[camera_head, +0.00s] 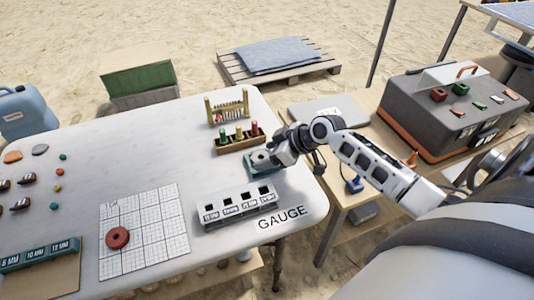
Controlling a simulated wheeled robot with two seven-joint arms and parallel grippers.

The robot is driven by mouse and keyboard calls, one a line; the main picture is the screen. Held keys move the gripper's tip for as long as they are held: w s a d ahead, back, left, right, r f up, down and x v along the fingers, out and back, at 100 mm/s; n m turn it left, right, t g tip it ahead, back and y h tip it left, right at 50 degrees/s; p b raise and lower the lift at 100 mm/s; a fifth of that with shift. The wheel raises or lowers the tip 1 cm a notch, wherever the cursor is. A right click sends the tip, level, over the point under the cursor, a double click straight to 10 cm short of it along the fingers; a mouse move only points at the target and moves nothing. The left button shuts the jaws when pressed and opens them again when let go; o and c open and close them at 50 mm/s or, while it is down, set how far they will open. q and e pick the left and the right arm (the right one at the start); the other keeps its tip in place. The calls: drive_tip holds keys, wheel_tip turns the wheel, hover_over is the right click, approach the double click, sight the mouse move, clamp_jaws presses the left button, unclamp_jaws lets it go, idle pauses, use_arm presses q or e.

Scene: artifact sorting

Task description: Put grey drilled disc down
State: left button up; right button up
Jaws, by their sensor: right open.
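My right gripper (277,158) reaches in from the right and is low over the table's right part. It is at a small grey block with a teal base (258,167), and its fingers partly cover that block. I cannot make out a grey drilled disc clearly at the fingers; the spot is small and partly hidden. A flat grey piece (40,150) lies at the far left of the table, but I cannot tell whether it has a hole. A red disc with a hole (117,238) lies on the white grid sheet (150,222). My left gripper is not in view.
The grey gauge block (237,208) with several square openings stands just in front of the right gripper. Behind it are a wooden rack with coloured pegs (240,139) and a yellow frame (227,106). A toolbox (430,118) stands at right. The table's middle is clear.

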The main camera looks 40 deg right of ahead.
drive_tip(key=v, duration=1.1)
drive_tip(key=shift+r, duration=0.2)
drive_tip(key=shift+s, duration=0.1)
